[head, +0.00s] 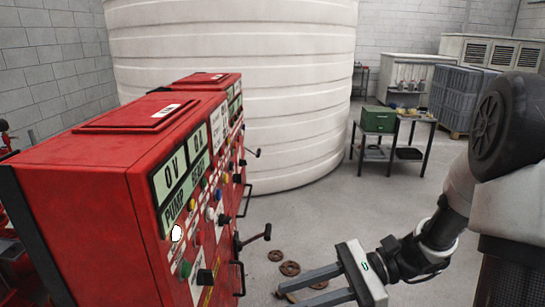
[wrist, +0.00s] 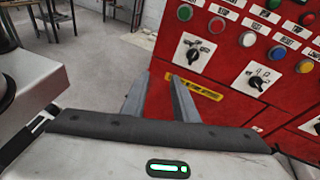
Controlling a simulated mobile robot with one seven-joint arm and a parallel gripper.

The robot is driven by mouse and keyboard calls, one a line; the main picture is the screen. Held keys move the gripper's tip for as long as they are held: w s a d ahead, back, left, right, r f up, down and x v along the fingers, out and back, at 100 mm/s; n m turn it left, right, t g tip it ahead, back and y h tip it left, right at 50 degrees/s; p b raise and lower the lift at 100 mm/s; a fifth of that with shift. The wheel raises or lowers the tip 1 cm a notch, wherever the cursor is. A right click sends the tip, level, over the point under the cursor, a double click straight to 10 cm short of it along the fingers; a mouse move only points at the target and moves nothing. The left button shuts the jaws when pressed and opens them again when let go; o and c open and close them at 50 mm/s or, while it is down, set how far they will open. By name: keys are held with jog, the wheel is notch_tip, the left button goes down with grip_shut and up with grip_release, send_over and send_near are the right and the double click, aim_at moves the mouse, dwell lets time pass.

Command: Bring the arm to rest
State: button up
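My arm reaches in from the right side of the head view. My gripper (head: 288,297) points left, low in front of the red pump control cabinet (head: 85,170). In the wrist view my gripper (wrist: 158,77) has its two grey fingers apart with nothing between them. The fingers look apart from the panel, though the exact distance is hard to tell.
A large white tank (head: 230,80) stands behind the cabinet. Black handles (head: 255,236) stick out from the cabinet front. Rusty round parts (head: 290,268) lie on the floor. A table with a green box (head: 378,119) stands farther back. Open floor lies between.

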jog(key=s+d+r+n+h+p, duration=0.1)
jog(key=s+r+n+h+p, duration=0.2)
jog(key=s+r+n+h, duration=0.45)
jog(key=w+d+r+n+t+h+p, duration=0.1)
jog(key=d+r+n+t+h+p, duration=0.3)
jog(key=d+r+n+t+h, duration=0.3)
notch_tip(320, 180, up, 2)
jog(key=shift+w+d+r, duration=0.15)
jog(key=shift+w+d, duration=0.05)
jog(key=shift+w, duration=0.05)
jog(key=shift+n, duration=0.25)
